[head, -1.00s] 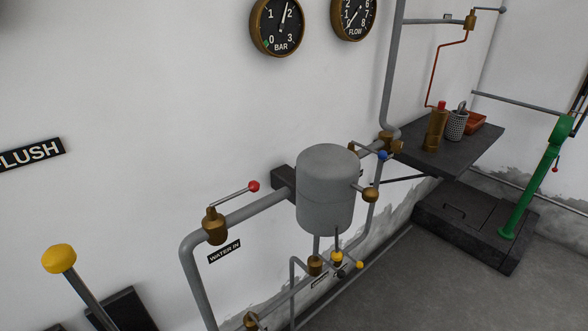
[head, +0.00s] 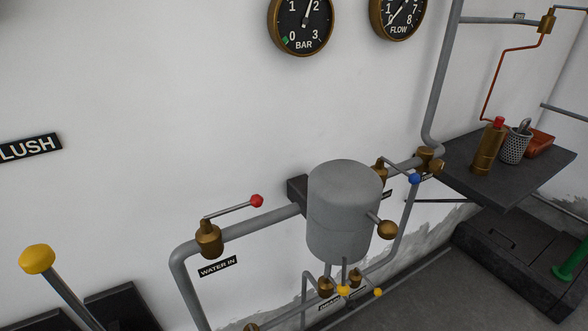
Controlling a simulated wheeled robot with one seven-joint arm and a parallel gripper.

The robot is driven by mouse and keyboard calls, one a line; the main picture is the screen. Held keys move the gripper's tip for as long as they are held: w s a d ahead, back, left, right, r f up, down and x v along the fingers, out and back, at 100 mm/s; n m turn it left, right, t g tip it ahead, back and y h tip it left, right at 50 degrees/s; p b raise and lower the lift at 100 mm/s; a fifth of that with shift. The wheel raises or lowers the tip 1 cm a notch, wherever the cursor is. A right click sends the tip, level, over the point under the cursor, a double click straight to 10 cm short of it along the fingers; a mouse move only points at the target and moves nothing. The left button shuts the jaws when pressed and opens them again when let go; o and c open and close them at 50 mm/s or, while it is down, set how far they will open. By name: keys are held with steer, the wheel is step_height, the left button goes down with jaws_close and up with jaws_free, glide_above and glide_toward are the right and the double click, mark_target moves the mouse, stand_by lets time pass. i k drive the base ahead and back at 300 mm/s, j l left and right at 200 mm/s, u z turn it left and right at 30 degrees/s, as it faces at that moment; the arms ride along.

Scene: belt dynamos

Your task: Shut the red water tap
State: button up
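The red water tap is a brass valve (head: 208,240) on the grey pipe, with a thin grey lever ending in a red knob (head: 257,201). The lever points right and slightly up, roughly along the pipe. A "WATER IN" label (head: 218,266) is on the wall just below the valve. The pipe runs right from the valve to a grey cylindrical tank (head: 344,212). My gripper is not in the head view.
A blue-knobbed tap (head: 414,179) is right of the tank, and yellow-knobbed taps (head: 343,290) are below it. A yellow-topped lever (head: 37,259) stands at lower left. A dark shelf (head: 470,185) holds a brass bottle (head: 488,147) and a cup (head: 515,147).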

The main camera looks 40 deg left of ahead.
mark_target(256, 200)
steer(key=i+l+u, duration=0.15)
steer(key=u, duration=0.35)
steer(key=l+u, duration=0.3)
steer(key=u, duration=0.15)
steer(key=i+l+u, duration=0.1)
steer(key=l+u, duration=0.15)
steer(key=u, duration=0.25)
steer(key=l+u, duration=0.3)
steer(key=u, duration=0.15)
steer(key=l+u, duration=0.25)
steer(key=u, duration=0.25)
